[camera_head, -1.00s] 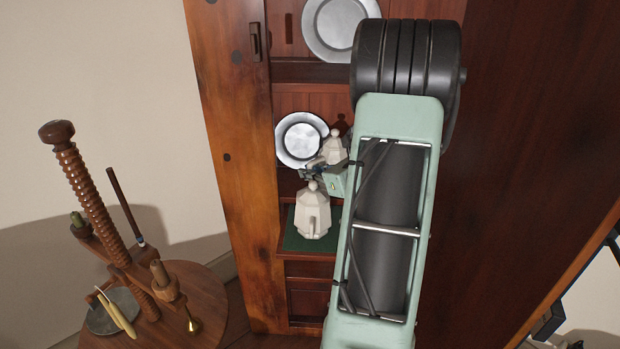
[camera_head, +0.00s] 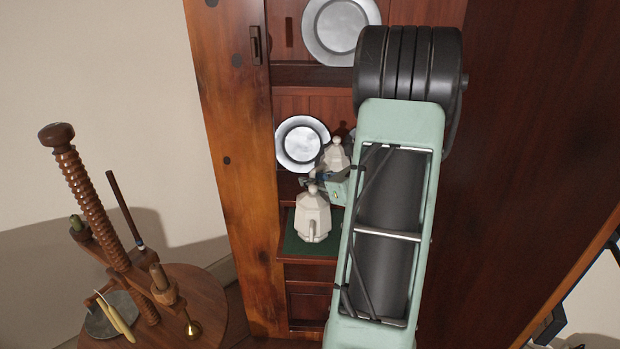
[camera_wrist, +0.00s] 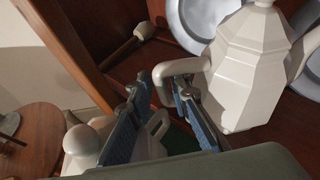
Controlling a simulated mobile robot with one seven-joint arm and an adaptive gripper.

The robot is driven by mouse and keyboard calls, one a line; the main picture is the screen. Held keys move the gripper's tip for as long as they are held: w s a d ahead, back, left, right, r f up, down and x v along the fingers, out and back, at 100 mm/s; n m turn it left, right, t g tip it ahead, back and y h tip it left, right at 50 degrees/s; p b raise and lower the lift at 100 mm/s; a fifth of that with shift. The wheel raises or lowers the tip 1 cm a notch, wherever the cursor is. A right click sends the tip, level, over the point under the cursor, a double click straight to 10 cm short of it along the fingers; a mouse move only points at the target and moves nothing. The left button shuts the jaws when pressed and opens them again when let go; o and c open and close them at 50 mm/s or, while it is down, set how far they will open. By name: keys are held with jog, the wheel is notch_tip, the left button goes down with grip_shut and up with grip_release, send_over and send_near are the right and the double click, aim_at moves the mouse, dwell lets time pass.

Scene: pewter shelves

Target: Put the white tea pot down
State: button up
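A white faceted tea pot (camera_wrist: 250,65) stands large in the wrist view, and its base looks to be on the brown wooden shelf. In the head view this pot (camera_head: 335,156) is partly hidden by my arm. My gripper (camera_wrist: 150,88) is open at the pot's handle (camera_wrist: 180,70), its blue-padded fingers apart; the handle's lower part is hidden behind a finger. In the head view my gripper (camera_head: 322,181) is just below the pot. A second white pot (camera_head: 313,216) stands in front on a green mat; it shows at lower left in the wrist view (camera_wrist: 88,145).
Pewter plates stand behind, one beside the pot (camera_head: 302,144) and one higher up (camera_head: 340,30). The cabinet's wooden side (camera_head: 235,160) is close on the left. A round wooden table (camera_head: 205,305) with a screw stand is at lower left. The second pot is very near my fingers.

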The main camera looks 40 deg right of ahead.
jog(key=p+v, duration=0.2)
jog(key=v, duration=0.9)
jog(key=shift+s+r, duration=0.1)
